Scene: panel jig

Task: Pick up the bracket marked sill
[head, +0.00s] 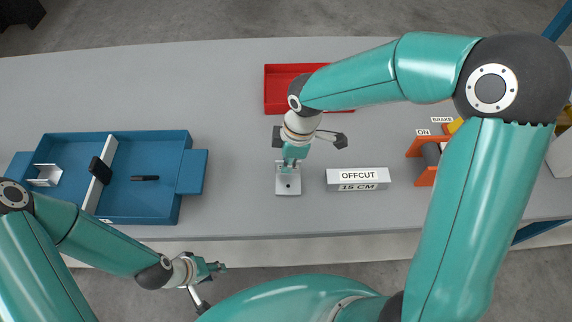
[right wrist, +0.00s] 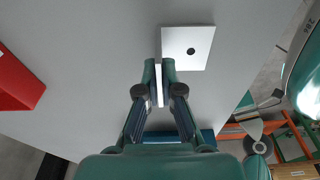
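A light metal angle bracket (head: 288,187) with a dark hole in its flat plate lies on the bench. It also shows in the right wrist view (right wrist: 190,48). No sill marking is readable on it. My right gripper (head: 290,165) points down at its upright flange. In the right wrist view, the fingers (right wrist: 160,72) press close on both sides of that flange. Another light bracket (head: 46,176) is in the left part of the blue tray (head: 150,215); no marking is readable on it. My left gripper (head: 218,268) hangs off the bench's front edge, its fingers too small to judge.
A white block labelled OFFCUT 15 CM (head: 358,187) lies right of the bracket. A red tray (head: 281,74) stands behind my right arm. An orange fixture (head: 426,176) with ON and BRAKE labels is at right. The bench between blue tray and bracket is clear.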

